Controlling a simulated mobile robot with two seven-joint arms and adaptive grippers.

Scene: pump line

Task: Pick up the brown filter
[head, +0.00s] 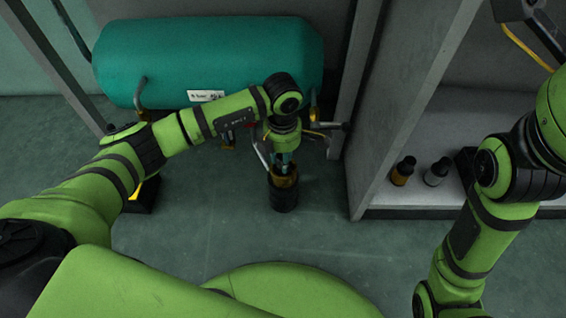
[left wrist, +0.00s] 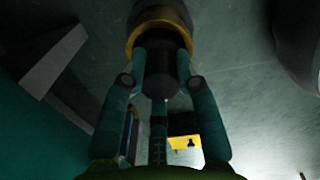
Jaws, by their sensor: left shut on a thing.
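The brown filter (head: 286,181) has an amber-brown upper part, a dark neck and a black lower part. My left gripper (head: 284,160) points down in the middle of the head view and is shut on its neck. In the left wrist view, the fingers of my left gripper (left wrist: 162,80) close from both sides on the dark neck of the brown filter (left wrist: 160,37). Its yellow-brown rim and dark body show beyond the fingertips. Whether it touches the floor, I cannot tell. My right arm is at the right, but its gripper is out of view.
A teal tank (head: 205,60) with a white label lies behind my left arm. A grey cabinet (head: 383,150) stands to the right. On its low shelf (head: 420,199) are an amber bottle-like item (head: 402,173) and a grey one (head: 436,174), both black-topped. The floor in front is clear.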

